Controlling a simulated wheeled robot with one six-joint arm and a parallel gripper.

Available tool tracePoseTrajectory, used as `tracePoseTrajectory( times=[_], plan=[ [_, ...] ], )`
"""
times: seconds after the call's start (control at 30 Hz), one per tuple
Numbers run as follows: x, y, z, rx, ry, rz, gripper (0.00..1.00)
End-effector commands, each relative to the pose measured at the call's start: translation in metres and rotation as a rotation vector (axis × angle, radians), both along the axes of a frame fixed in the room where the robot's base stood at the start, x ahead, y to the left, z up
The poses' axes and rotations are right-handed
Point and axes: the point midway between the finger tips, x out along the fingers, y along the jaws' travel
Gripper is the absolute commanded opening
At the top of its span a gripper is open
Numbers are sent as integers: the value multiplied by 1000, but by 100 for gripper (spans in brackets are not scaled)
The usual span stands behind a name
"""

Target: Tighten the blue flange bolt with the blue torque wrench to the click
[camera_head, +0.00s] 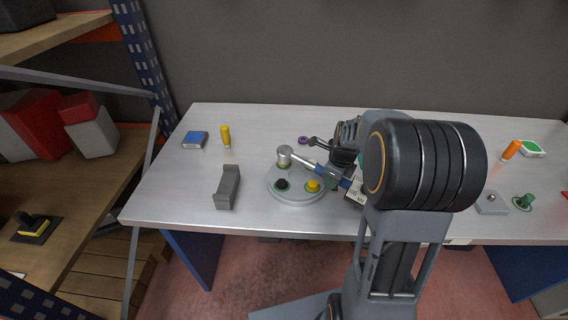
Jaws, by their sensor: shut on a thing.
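The blue torque wrench (326,172) lies slantwise over the round grey flange (297,199), its silver head (284,153) at the flange's far left edge. The head covers whatever is beneath it, and no blue bolt is visible. A black bolt (282,185) and a yellow bolt (313,185) show on the near part of the flange. My gripper (343,163) is at the handle end of the wrench and is shut on it. My arm hides much of the jaws and the handle's far end. A white label with dark print (355,190) shows beside the handle.
A grey bracket (228,187) stands left of the flange. A yellow-handled tool (226,136) and a blue box (195,140) lie farther back. A purple ring (303,140) is behind the flange. A green part (523,202) and orange tool (510,150) lie right.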

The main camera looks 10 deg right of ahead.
Motion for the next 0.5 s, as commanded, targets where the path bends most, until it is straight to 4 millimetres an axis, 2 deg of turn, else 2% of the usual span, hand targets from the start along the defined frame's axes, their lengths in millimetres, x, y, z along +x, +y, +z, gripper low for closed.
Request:
tracePoseTrajectory(
  times=[0.5],
  plan=[
    [3, 0, 9, -10, 38, 5, 0]
  ],
)
